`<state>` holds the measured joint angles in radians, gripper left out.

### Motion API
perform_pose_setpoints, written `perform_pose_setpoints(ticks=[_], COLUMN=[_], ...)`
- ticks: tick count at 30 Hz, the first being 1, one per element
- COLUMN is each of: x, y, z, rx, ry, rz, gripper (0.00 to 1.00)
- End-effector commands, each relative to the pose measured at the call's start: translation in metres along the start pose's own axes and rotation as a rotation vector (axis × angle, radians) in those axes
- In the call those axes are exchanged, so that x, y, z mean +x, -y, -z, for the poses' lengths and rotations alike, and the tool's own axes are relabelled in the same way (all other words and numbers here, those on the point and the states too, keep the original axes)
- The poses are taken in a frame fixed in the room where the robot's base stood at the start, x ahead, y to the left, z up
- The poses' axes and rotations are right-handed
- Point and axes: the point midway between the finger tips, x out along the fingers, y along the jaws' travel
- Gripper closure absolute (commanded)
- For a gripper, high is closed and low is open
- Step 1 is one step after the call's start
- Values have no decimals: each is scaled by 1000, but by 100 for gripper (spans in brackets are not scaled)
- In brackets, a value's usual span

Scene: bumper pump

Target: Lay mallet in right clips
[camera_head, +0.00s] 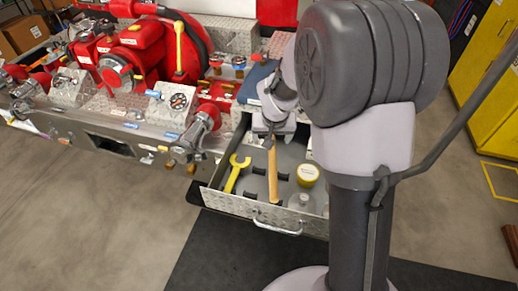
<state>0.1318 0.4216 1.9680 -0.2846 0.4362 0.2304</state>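The open drawer (228,203) holds a light wooden handle (272,178), which I take to be the mallet's. It runs from just below my gripper towards the drawer front, and the mallet's head is not clearly visible. My gripper (270,139) is over the back part of the drawer, at the handle's far end. The fingers are too small and partly hidden, so I cannot tell whether they grip it. Small dark clips (249,195) show on the drawer floor on both sides of the handle.
A yellow wrench (236,173) lies left of the handle. The red pump (140,48) and valves stand behind on the bumper. My arm hides the drawer's right side.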

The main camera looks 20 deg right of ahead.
Motion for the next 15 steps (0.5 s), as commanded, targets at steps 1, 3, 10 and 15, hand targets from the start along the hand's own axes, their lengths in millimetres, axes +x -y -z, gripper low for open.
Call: perform_pose_setpoints(ticks=[1, 3, 10, 15], x=[4, 11, 26, 43], y=[-9, -21, -53, -66], z=[9, 20, 46, 50], rx=[34, 84, 203, 252], ry=[-2, -5, -16, -20], rz=[-14, -36, -90, -113], gripper=[97, 97, 97, 97])
